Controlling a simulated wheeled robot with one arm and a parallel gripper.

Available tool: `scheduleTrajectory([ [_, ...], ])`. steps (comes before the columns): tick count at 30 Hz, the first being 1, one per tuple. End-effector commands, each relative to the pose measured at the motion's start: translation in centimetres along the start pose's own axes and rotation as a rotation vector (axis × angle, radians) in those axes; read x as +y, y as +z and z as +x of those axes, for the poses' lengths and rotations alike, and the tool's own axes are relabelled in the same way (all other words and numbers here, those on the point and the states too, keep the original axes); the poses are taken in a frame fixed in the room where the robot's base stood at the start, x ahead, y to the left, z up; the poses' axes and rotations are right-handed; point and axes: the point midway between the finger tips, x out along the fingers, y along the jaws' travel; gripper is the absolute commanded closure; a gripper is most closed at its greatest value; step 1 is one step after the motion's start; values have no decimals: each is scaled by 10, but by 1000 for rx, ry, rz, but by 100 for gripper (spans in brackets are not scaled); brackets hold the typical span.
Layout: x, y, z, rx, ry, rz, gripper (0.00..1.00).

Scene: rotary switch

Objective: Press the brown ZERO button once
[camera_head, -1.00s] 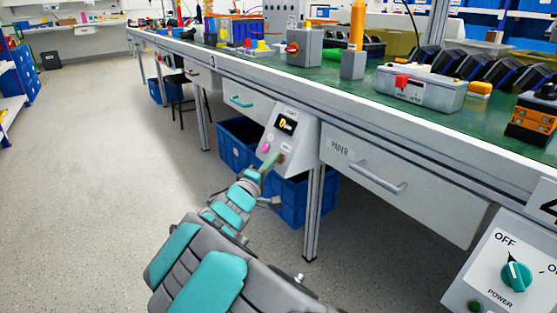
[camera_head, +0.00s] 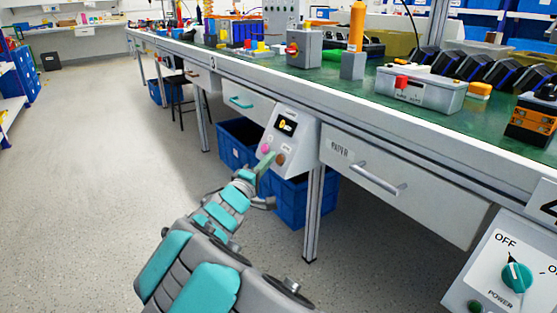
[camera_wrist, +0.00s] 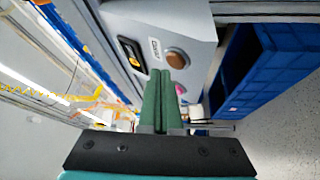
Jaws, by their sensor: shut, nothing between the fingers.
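The brown button (camera_head: 281,159) is round and sits low on the sloped face of a light grey panel box (camera_head: 302,140) under the bench edge. It also shows large in the wrist view (camera_wrist: 177,59), just above and right of my fingertips. A pink button (camera_head: 266,148) sits to its left; in the wrist view the pink button (camera_wrist: 181,89) is partly hidden by the fingers. My gripper (camera_head: 266,162) is shut and empty, its green fingers pointing up at the panel. In the wrist view the fingertips (camera_wrist: 160,72) do not cover the brown button.
A small display (camera_head: 287,125) with yellow marks is above the buttons. Blue crates (camera_head: 290,203) stand under the bench behind my gripper. A table leg (camera_head: 314,215) and the PAPER drawer handle (camera_head: 380,186) are to the right.

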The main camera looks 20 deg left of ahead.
Motion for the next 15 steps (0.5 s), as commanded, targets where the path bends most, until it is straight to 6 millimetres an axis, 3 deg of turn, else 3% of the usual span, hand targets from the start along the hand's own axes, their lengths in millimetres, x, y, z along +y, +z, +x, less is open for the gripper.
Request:
scheduleTrajectory([
  [15, 20, -20, -26, 3, 1, 1, 100],
])
